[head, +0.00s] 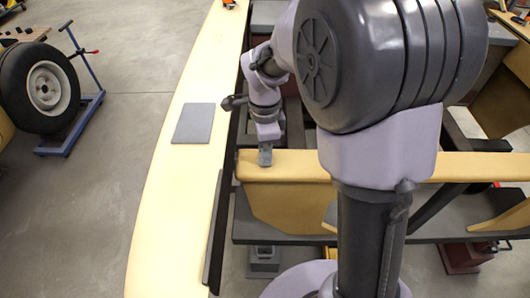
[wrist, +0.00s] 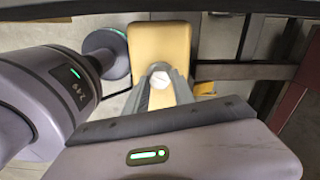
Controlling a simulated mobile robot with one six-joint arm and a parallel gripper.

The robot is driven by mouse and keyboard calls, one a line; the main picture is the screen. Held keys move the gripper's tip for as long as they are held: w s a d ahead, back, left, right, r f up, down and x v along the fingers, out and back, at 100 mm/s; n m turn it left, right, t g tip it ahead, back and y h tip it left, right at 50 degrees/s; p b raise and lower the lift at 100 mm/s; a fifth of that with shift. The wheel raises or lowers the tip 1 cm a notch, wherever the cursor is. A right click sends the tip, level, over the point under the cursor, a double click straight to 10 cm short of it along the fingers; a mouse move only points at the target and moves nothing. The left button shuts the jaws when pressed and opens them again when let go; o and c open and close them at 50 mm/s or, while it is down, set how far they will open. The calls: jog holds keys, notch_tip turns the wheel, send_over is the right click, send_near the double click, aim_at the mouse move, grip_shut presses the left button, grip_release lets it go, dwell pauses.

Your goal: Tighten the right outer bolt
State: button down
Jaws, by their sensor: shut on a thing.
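In the wrist view a pale bolt head (wrist: 160,80) shows between the fingertips of my gripper (wrist: 160,72), over the end of a yellow beam (wrist: 160,40). The fingers are shut on the bolt head. In the head view my gripper (head: 265,156) points down at the left end of the same yellow beam (head: 300,172). The bolt is hidden there by the gripper. How far the bolt is turned in cannot be told, and no other bolt can be made out.
A long yellow panel (head: 165,190) with a grey plate (head: 193,123) on it runs along the left of the beam. Dark frame members (head: 285,217) lie below and around the beam. A wheel (head: 42,88) on a blue stand (head: 82,128) stands at far left, with open floor between.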

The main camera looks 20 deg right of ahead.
jog(key=m+b, duration=0.2)
jog(key=m, duration=0.4)
jog(key=shift+w+b, duration=0.1)
jog(key=shift+b, duration=0.3)
jog(key=m+b, duration=0.2)
jog(key=m, duration=0.3)
jog(key=shift+r+m, duration=0.1)
jog(key=shift+m, duration=0.2)
jog(key=c, duration=1.1)
grip_release()
jog(key=shift+o, duration=0.2)
notch_tip(320, 180, up, 17)
jog(key=p, duration=0.6)
jog(key=shift+r+p, duration=0.2)
jog(key=shift+p, duration=0.15)
